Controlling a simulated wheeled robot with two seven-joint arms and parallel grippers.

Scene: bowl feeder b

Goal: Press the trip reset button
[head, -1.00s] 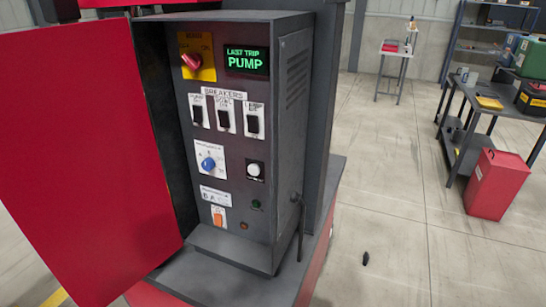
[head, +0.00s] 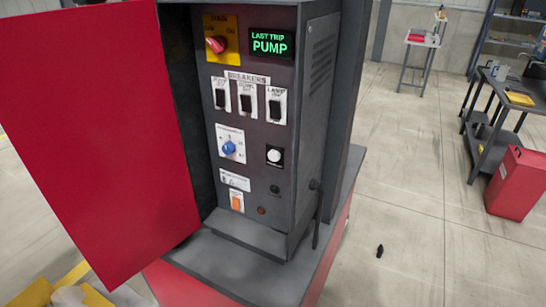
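The control cabinet (head: 240,103) stands open with a dark panel facing me. A white round button (head: 274,156) on a dark plate sits at the middle right of the panel. An orange rectangular control (head: 237,202) sits lower left under a small label. The labels beside both are too small to read, so I cannot tell which is the trip reset. The display (head: 271,43) reads "LAST TRIP PUMP". A red main switch (head: 216,45), several black breakers (head: 247,101) and a blue knob (head: 229,148) are also on the panel. Neither gripper is in view.
The open red door (head: 95,130) fills the left side. A grey ledge (head: 235,258) juts out below the panel. A red bin (head: 517,184), a workbench (head: 489,153) and a small stand (head: 424,44) are at the right. A small dark object (head: 380,251) lies on open floor.

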